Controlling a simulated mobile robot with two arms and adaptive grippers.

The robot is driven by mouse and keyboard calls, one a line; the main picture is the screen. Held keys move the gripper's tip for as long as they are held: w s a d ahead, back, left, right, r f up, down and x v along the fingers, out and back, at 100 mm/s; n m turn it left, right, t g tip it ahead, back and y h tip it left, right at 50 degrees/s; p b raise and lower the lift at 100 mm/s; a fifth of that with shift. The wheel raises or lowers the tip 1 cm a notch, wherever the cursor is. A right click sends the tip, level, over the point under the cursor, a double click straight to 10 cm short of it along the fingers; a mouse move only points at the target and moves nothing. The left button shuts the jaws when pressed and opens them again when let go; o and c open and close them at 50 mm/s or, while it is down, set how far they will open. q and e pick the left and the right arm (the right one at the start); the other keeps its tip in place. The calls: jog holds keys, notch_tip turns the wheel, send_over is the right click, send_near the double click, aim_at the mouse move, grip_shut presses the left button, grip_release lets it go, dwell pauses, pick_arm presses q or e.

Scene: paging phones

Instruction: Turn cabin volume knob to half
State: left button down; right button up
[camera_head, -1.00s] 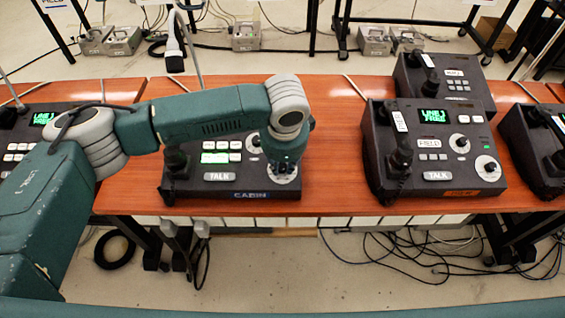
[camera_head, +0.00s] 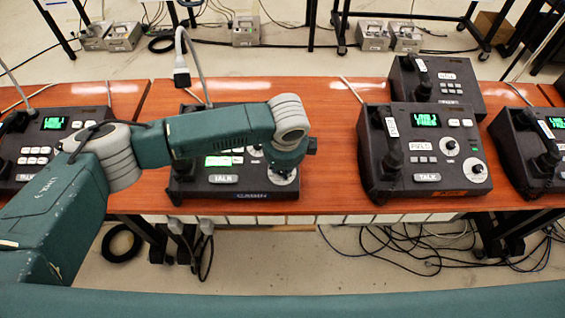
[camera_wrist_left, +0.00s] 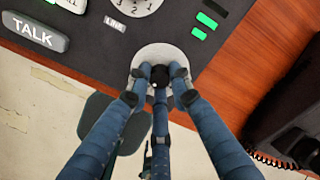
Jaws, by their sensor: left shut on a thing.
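Part of a white dial plate (camera_head: 284,178) shows below the wrist. In the left wrist view, the fingers of my left gripper (camera_wrist_left: 159,78) close around a small black knob (camera_wrist_left: 159,73) at the centre of the white dial (camera_wrist_left: 155,52). A small white mark shows on the knob, but its setting cannot be read. My right gripper is not in view.
A TALK button (camera_wrist_left: 33,33), a LINE label (camera_wrist_left: 115,24) and green lights (camera_wrist_left: 205,22) lie near the fingers. A FIELD phone (camera_head: 390,185) stands to the right, with another phone (camera_head: 438,78) behind it. Bare wooden table (camera_head: 335,185) separates the cabin and field phones.

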pick_arm(q)
jog(key=shift+w+a+m, duration=0.1)
jog(key=shift+a+m, duration=0.05)
jog(key=shift+m, duration=0.35)
jog(key=c, duration=1.5)
grip_release()
jog(key=shift+c, duration=0.2)
jog(key=v, duration=1.2)
